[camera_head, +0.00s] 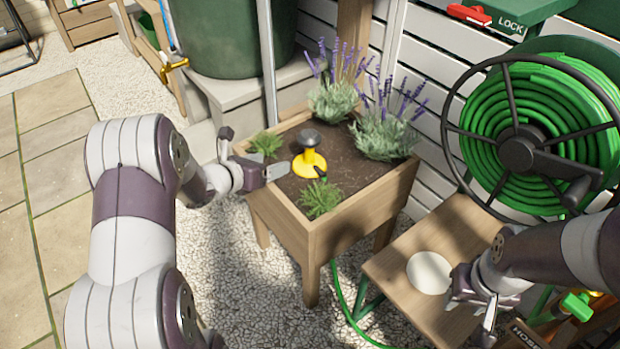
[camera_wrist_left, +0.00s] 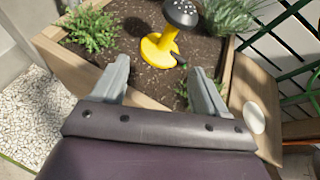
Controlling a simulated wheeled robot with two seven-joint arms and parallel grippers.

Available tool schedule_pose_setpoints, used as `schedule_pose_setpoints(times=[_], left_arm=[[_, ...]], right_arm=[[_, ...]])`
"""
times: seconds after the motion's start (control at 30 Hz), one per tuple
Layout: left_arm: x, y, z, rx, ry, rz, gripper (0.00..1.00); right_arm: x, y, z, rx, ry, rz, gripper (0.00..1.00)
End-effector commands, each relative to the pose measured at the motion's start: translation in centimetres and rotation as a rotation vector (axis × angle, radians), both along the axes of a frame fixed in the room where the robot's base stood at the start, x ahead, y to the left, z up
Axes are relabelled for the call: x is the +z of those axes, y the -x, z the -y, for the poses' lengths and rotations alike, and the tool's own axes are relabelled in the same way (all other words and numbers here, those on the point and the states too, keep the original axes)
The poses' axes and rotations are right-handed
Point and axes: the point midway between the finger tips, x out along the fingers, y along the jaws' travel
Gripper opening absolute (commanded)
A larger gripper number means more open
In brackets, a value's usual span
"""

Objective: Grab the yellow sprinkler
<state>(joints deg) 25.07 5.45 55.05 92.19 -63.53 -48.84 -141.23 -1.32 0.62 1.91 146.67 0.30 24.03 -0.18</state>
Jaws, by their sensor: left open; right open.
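The yellow sprinkler (camera_head: 309,161) with a dark grey round head stands upright on the soil of the wooden planter box (camera_head: 318,241). My left gripper (camera_head: 252,153) is open and empty at the planter's left side, apart from the sprinkler. Its two fingers also show spread in the left wrist view (camera_wrist_left: 160,75). My right gripper (camera_head: 475,310) is open over the wooden bench (camera_head: 388,268) at the lower right, away from the sprinkler.
Lavender plants (camera_head: 383,135) grow at the planter's back and right. Small green plants (camera_head: 320,198) stand at its front and left. A green hose reel (camera_head: 540,130) is at the right. A white disc (camera_head: 429,272) lies on the bench. A green barrel (camera_head: 230,35) stands behind.

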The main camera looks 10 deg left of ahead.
Motion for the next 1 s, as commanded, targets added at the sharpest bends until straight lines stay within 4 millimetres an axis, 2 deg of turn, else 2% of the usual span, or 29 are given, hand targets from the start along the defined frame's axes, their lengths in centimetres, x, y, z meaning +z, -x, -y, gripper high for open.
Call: schedule_pose_setpoints(times=[0.07,0.17,0.4,0.57,0.8,1.0], left_arm=[[0.7,-0.1,0.7,-0.093,-0.090,0.079,0.74],[0.6,-0.9,1.5,-0.146,-0.144,0.127,0.74],[-1.5,-5.2,3.7,-0.149,-0.148,0.129,0.74],[-2.0,-6.8,4.4,-0.146,-0.148,0.130,0.74],[-3.2,-10.6,6.0,-0.145,-0.147,0.127,0.74],[-3.1,-11.0,6.2,-0.143,-0.147,0.127,0.74]], right_arm=[[0.2,0.0,0.0,0.000,0.000,0.001,0.43],[-0.3,0.0,0.0,0.000,0.000,0.001,0.43],[-2.0,0.0,0.0,0.000,0.000,0.000,0.43],[-2.6,0.0,0.0,0.000,0.000,0.000,0.43],[-4.2,0.0,0.0,0.000,0.000,0.000,0.43],[-4.1,0.0,0.0,0.000,0.000,0.000,0.43]])
